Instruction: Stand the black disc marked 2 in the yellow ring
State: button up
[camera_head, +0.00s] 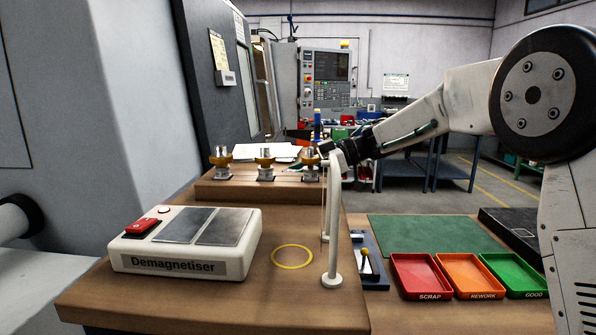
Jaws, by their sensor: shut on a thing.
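The yellow ring (292,257) lies flat and empty on the wooden bench top, right of the demagnetiser.
The white demagnetiser (180,243) is at left. Red (422,297), orange (470,296) and green trays (515,294) sit at right by a green mat (430,234). Bench around the ring is clear.

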jog(key=o, duration=1.1)
jog(key=shift+d+r, duration=0.15)
jog(key=v, duration=1.1)
jog(key=shift+d+r, duration=0.2)
jog(key=shift+d, duration=0.1)
